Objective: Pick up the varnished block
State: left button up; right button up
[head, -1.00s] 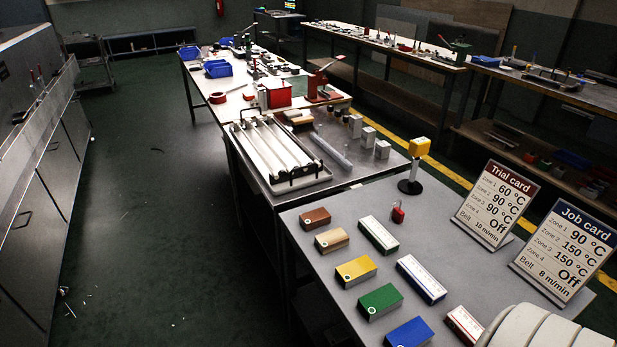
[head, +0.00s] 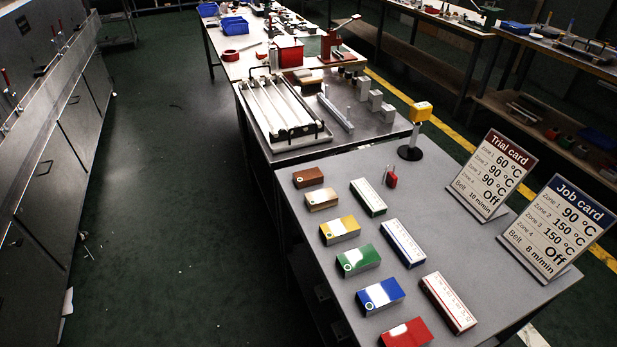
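A column of blocks lies along the left side of the near grey table (head: 320,262). From far to near they are a brown block (head: 308,177), a tan wood-coloured block (head: 321,200), a yellow block (head: 340,230), a green block (head: 358,261), a blue block (head: 380,297) and a red block (head: 407,334), cut by the bottom edge. No label names the varnished one; the brown and tan blocks look like wood. Neither of my grippers is in view.
White-topped boxes with green (head: 368,197), blue (head: 403,243) and red (head: 448,303) sides lie right of the blocks. A Trial card (head: 493,174) and Job card (head: 558,228) stand at right. A yellow device (head: 421,111) stands behind. Open floor (head: 170,220) lies left.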

aim_at(303, 179)
jog(key=i+j+u, duration=0.2)
jog(key=j, duration=0.15)
jog(key=j+u, duration=0.15)
jog(key=j, duration=0.2)
jog(key=i+j+u, duration=0.15)
jog(key=i+j, duration=0.2)
jog(key=i, duration=0.15)
jog(key=i+j+u, duration=0.15)
jog(key=i+j, duration=0.2)
jog(key=i, duration=0.15)
jog(key=i+j+u, duration=0.15)
jog(key=i, duration=0.4)
jog(key=i+z, duration=0.25)
jog(key=z, duration=0.15)
jog(key=i+j+z, duration=0.15)
jog(key=z, duration=0.2)
jog(key=i+j+z, duration=0.2)
jog(key=i+z, duration=0.2)
jog(key=i+j+z, duration=0.2)
jog(key=z, duration=0.15)
